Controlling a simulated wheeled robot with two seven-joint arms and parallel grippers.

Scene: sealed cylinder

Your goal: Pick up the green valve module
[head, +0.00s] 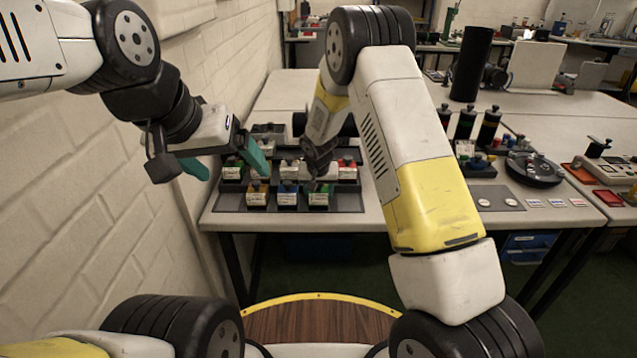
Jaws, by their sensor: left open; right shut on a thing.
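A dark stepped tray (348,201) on the table holds several small pale valve modules with coloured tops. One with a green top (232,169) sits at the left of the middle row. A yellow-topped one (257,195), a blue-topped one (287,195) and another module (319,197) stand in the front row. My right gripper (318,172) reaches down over the right half of the tray and is shut on a small module, mostly hidden, whose top colour I cannot tell. My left gripper (228,164) is open and empty, its teal fingers apart, in front of the tray's left side.
A brick wall (80,200) runs close along the left. Several dark bottles (488,127) and a tall black cylinder (471,65) stand on the table to the right. The table between tray and bottles is largely hidden by my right arm.

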